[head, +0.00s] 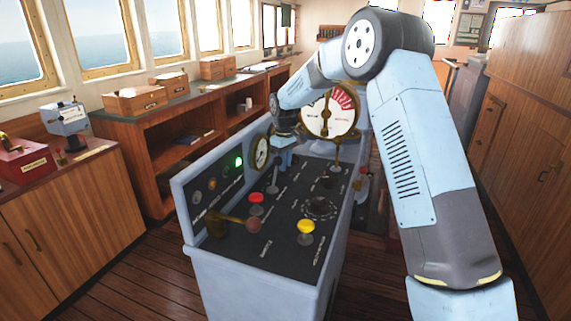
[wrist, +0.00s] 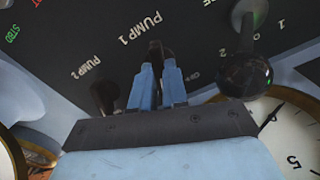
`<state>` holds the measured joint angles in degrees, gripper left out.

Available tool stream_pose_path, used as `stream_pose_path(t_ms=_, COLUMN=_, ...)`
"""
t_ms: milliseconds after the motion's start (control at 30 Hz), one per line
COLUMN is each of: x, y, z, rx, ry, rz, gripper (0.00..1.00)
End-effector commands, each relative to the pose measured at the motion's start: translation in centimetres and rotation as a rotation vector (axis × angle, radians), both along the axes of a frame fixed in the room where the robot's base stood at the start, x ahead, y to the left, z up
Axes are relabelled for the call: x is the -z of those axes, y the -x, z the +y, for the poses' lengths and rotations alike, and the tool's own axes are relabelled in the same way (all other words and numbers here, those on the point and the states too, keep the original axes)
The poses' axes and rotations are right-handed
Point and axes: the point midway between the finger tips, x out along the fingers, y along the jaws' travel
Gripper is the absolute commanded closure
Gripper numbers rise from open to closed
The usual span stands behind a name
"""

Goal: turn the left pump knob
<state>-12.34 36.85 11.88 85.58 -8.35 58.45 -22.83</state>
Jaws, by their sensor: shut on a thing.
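In the wrist view, my gripper (wrist: 158,76) has its two blue fingers closed around a dark pump knob (wrist: 156,52) by the PUMP 1 label. Only the knob's top shows between and beyond the fingertips; its exact angle is hard to tell. A second dark pump knob (wrist: 104,96) stands to the left by the PUMP 2 label, apart from the fingers and partly hidden by my gripper. In the head view, my gripper (head: 284,154) reaches down to the far part of the console (head: 275,231); the held knob cannot be made out there.
A lever with a black ball (wrist: 245,74) stands close right of my fingers. Round gauges (head: 330,115) rise at the console's far end. A red button (head: 256,198), a yellow button (head: 306,227) and a brass lever (head: 232,220) lie nearer.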

Motion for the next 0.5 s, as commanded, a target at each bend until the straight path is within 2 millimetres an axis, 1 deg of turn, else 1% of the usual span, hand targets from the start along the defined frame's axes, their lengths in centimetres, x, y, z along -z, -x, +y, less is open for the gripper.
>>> stream_pose_path(t_ms=200, x=0.05, y=0.06, z=0.12, rx=0.106, ry=0.000, rz=0.000, gripper=1.00)
stream_pose_path(t_ms=500, x=0.07, y=0.03, z=0.05, rx=0.170, ry=-0.001, rz=0.001, gripper=1.00)
